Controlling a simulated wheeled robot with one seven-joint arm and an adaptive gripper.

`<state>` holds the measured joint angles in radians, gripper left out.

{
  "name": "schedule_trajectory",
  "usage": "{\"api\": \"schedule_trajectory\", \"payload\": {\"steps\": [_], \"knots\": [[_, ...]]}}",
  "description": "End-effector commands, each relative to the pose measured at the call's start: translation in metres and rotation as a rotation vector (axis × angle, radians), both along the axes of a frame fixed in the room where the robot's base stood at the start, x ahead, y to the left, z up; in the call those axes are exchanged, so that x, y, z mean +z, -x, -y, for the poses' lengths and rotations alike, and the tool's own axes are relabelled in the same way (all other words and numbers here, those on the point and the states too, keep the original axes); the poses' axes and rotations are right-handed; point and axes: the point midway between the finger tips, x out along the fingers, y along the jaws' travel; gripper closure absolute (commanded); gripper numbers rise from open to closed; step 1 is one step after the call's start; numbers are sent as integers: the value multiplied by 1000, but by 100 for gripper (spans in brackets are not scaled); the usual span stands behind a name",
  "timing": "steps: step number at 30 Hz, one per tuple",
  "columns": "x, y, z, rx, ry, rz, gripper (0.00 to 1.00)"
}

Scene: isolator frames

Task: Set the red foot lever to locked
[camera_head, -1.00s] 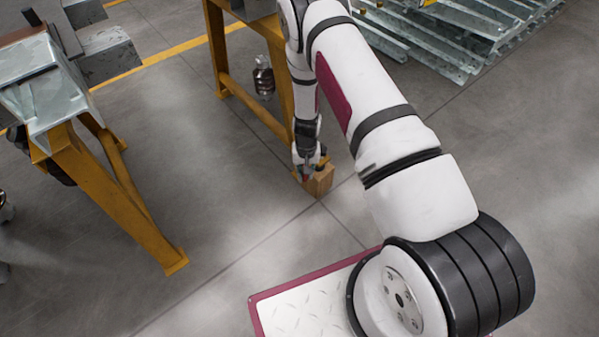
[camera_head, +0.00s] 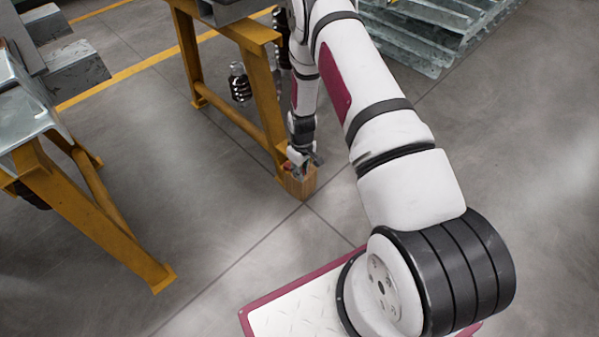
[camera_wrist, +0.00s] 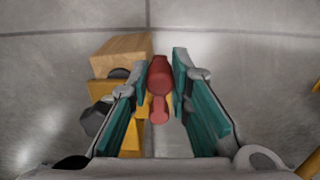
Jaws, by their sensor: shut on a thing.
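The red foot lever (camera_wrist: 158,88) is between my gripper's two fingers in the wrist view. Its wider end is at the fingertips and a round knob end points toward my palm. My gripper (camera_wrist: 161,72) is shut on it, with teal-lined fingers on both sides. In the head view my gripper (camera_head: 303,160) is low, by the foot of the yellow trestle; only a speck of red shows there. Whether the lever is at locked cannot be told.
A wooden block (camera_head: 298,184) sits at the trestle's foot, left of the lever in the wrist view (camera_wrist: 120,52). The yellow trestle (camera_head: 264,90) stands beside my arm. Another yellow trestle (camera_head: 90,220) is at left. Metal beams (camera_head: 425,35) lie at the back. Floor between is clear.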

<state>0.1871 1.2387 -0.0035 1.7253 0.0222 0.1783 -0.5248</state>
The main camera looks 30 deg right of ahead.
Motion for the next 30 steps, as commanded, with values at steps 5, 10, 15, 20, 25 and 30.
{"api": "schedule_trajectory", "payload": {"steps": [5, 10, 15, 20, 25, 30], "knots": [[0, 0, 4, 12, 4, 1, 100], [0, -1, 5, 13, 4, 1, 100], [0, -1, 5, 13, 5, 2, 79], [0, -1, 4, 14, 3, 1, 61], [0, -1, 3, 14, 2, 1, 61], [7, -1, 3, 14, 2, 2, 61]]}}
